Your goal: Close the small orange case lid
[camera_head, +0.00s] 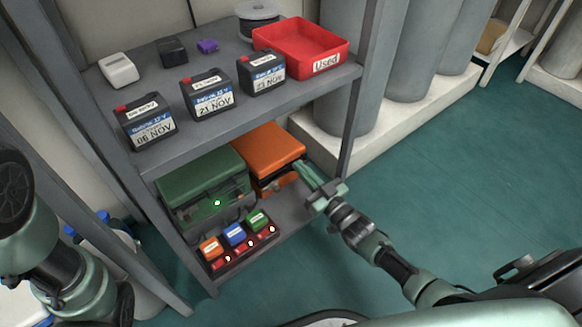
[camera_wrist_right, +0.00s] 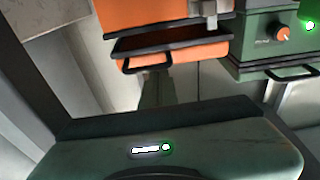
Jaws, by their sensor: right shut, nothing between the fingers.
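The small orange case (camera_head: 268,150) stands on the lower shelf, right of a green case. The right wrist view shows part of the orange case (camera_wrist_right: 180,50), with a black handle and a grey latch. My right gripper (camera_head: 302,169) is shut and empty by the case's front right side. I cannot tell whether it touches the case. My left arm shows at the left edge; its gripper is out of view.
The green case (camera_head: 200,178) stands beside the orange one. A red-edged row of small coloured blocks (camera_head: 235,238) sits in front of it. The upper shelf (camera_head: 180,135) above holds labelled batteries and a red bin (camera_head: 300,45). A shelf post (camera_head: 350,130) rises nearby. Open floor lies right.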

